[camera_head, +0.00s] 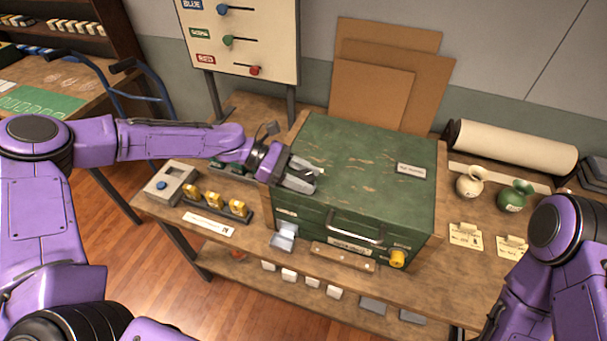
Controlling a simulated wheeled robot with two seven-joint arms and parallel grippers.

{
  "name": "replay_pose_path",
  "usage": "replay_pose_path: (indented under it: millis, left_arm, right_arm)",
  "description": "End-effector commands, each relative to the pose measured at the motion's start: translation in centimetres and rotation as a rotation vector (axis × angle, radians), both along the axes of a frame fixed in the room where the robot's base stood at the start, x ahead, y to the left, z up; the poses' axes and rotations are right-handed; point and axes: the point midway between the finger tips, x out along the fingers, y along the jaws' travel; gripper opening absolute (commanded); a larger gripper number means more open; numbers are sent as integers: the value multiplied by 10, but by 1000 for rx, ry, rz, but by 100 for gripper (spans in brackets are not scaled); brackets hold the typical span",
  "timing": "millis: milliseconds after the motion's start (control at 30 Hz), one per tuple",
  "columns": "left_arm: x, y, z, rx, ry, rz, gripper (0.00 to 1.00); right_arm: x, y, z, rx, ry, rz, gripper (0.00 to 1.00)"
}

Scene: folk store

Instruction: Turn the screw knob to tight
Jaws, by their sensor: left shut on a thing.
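A yellow knob (397,258) sits at the lower right of the front of a green chest (372,140). Small labels are beside it, but their writing is too small to read. My left gripper (312,180) is over the left front part of the chest's top, well to the left of the yellow knob. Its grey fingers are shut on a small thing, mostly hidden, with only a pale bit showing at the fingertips. My right arm (560,235) comes in at the right edge, and its gripper is out of view.
The chest has a front handle (355,228) and stands on a wooden bench. A grey device (171,184) and yellow pieces (213,200) are at the left. A slider board (243,38) stands behind.

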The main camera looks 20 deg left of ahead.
Motion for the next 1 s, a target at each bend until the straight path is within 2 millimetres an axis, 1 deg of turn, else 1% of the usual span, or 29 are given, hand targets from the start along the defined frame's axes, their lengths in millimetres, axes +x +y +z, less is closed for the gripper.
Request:
replay_pose_path:
  millis: [200, 700, 1000]
  left_arm:
    - [0, -2, -2, 6, 3, -210, 17]
    - [-1, -3, -3, 5, 3, -687, 17]
    - [-2, -3, -4, 3, 5, -930, 17]
  right_arm:
    - [0, 0, 6, 0, 0, 0, 43]
    - [0, 0, 13, 0, 0, 0, 43]
    - [0, 0, 15, 0, 0, 0, 43]
